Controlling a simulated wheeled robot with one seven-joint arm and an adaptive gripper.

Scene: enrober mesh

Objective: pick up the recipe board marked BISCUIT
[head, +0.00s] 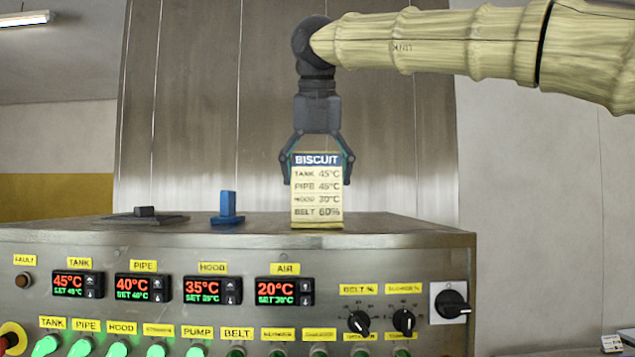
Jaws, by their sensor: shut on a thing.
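The recipe board marked BISCUIT (317,190) is a cream card with a dark blue header, listing tank 45°C, pipe 45°C, hood 30°C and belt 60%. It is upright at the top of the steel control cabinet (385,228), facing me. My gripper (317,170) points down from above and is shut on the board, one finger at each side of its upper part. The board's lower edge appears at the cabinet top; I cannot tell whether it touches.
A blue upright piece (228,207) on a base and a dark flat item with a knob (145,212) stand on the cabinet top to the left. The cabinet front carries displays (285,291), knobs (403,320) and a black rotary switch (451,304). The cabinet top right of the board is clear.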

